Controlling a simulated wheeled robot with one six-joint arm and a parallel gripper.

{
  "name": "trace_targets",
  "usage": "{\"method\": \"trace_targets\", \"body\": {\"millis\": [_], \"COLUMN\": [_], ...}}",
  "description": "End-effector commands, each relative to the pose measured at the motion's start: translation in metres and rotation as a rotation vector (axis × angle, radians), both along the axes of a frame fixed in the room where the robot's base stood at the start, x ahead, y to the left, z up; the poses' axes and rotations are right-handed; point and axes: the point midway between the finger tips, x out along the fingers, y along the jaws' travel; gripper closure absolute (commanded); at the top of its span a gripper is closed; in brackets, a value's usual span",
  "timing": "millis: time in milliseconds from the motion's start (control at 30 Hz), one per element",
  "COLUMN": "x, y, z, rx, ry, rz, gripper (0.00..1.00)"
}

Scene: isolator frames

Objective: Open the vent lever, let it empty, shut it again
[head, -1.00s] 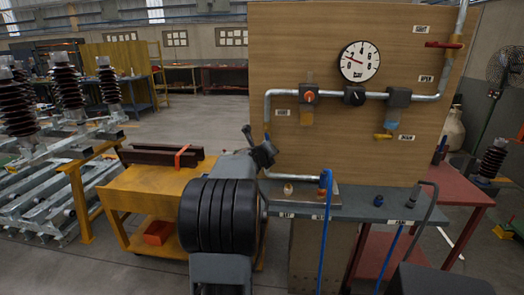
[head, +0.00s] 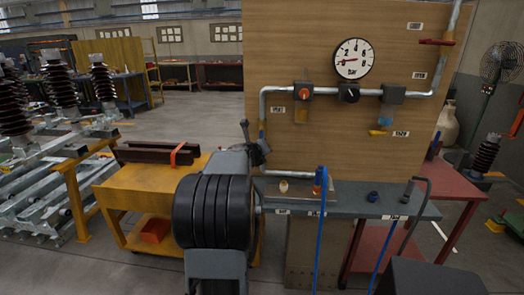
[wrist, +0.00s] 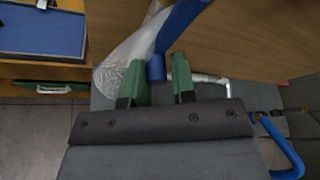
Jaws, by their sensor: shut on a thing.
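My gripper (wrist: 158,82) has its two green fingers closed on a blue lever (wrist: 181,24) at the left end of a pale pipe (wrist: 205,78). A blue stub shows between the fingers, and the lever slants up to the right. A whitish, see-through plume (wrist: 122,62) spreads left of the lever in the wrist view. In the head view my arm hides most of the grip; a bit of blue (head: 262,131) shows by the board's left edge. The round gauge (head: 354,59) on the board has its needle pointing roughly left.
The wooden board (head: 300,45) carries an orange-red knob (head: 303,93), a black knob (head: 348,94), a yellow lever (head: 377,133) and a red handle (head: 436,42). A grey bench (head: 345,206) with blue hoses stands below. A yellow cart (head: 130,200) is at the left.

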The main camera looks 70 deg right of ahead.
Motion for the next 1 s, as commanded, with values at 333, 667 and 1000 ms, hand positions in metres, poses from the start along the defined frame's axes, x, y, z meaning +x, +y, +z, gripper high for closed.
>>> {"method": "trace_targets", "body": {"millis": [333, 667, 1000], "x": [0.003, 0.0, 0.0], "y": [0.0, -0.001, 0.027], "z": [0.005, 0.003, 0.014], "rx": [-0.008, -0.005, -0.007], "ry": [0.0, -0.001, -0.002], "rz": [0.011, 0.002, 0.004], "gripper": [0.56, 0.56, 0.56]}}
